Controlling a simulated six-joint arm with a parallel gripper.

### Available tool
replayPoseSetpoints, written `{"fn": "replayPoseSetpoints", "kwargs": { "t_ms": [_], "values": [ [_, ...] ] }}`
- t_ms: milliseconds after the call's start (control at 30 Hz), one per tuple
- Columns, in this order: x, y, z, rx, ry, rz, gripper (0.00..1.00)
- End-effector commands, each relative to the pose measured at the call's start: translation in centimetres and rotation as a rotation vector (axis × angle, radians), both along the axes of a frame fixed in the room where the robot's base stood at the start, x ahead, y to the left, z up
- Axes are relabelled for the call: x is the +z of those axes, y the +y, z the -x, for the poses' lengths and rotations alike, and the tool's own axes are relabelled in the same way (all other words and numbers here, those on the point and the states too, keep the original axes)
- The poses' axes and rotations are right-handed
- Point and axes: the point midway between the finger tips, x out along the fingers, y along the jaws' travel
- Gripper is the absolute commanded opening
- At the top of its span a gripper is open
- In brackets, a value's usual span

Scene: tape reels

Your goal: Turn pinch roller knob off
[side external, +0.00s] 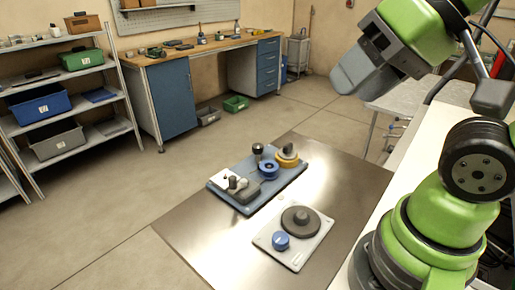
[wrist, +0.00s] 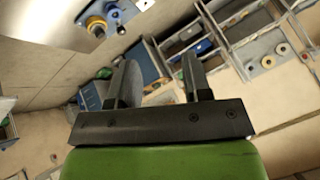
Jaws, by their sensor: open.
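On the metal table, a blue base plate (side external: 225,194) carries several parts: a black-topped post (side external: 258,149), a blue round knob (side external: 268,170), a yellow-based grey knob (side external: 287,155) and a small grey block with a lever (side external: 242,188). In front of it, a pale plate (side external: 298,257) carries a dark round disc (side external: 300,219) and a blue knob (side external: 281,241). No label shows which one is the pinch roller knob. My gripper (side external: 358,75) is high above and behind the table, apart from everything. Its two fingers (wrist: 160,85) are spread and empty in the wrist view.
The metal table (side external: 190,236) is bare around both plates. Shelves with bins (side external: 55,140) stand at the left. A wooden-topped workbench (side external: 190,52) with blue cabinets is at the back. A white surface (side external: 395,175) lies beside my base.

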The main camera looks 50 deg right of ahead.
Motion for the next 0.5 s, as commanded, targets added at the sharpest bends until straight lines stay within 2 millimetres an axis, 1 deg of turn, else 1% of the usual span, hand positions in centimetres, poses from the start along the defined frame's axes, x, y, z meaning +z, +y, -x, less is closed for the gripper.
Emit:
{"fn": "replayPoseSetpoints", "kwargs": {
  "t_ms": [33, 67, 133, 167, 233, 267, 367, 400, 467, 500],
  "values": [
    [0.0, 0.0, 0.0, 0.001, 0.000, 0.001, 0.56],
    [0.0, 0.0, -0.2, 0.002, 0.001, 0.002, 0.59],
    [0.2, -0.1, -0.8, 0.010, 0.007, 0.011, 0.59],
    [0.2, -0.2, -1.2, 0.017, 0.011, 0.017, 0.59],
    [0.4, -0.5, -2.8, 0.039, 0.022, 0.041, 0.59],
    [0.4, -0.7, -3.6, 0.051, 0.027, 0.052, 0.59],
    [0.2, -1.6, -7.2, 0.103, 0.046, 0.100, 0.59],
    [-0.2, -2.1, -8.7, 0.125, 0.054, 0.119, 0.59],
    [-0.8, -3.0, -10.9, 0.157, 0.064, 0.147, 0.59],
    [-1.5, -3.7, -12.3, 0.178, 0.071, 0.165, 0.59]
  ]
}}
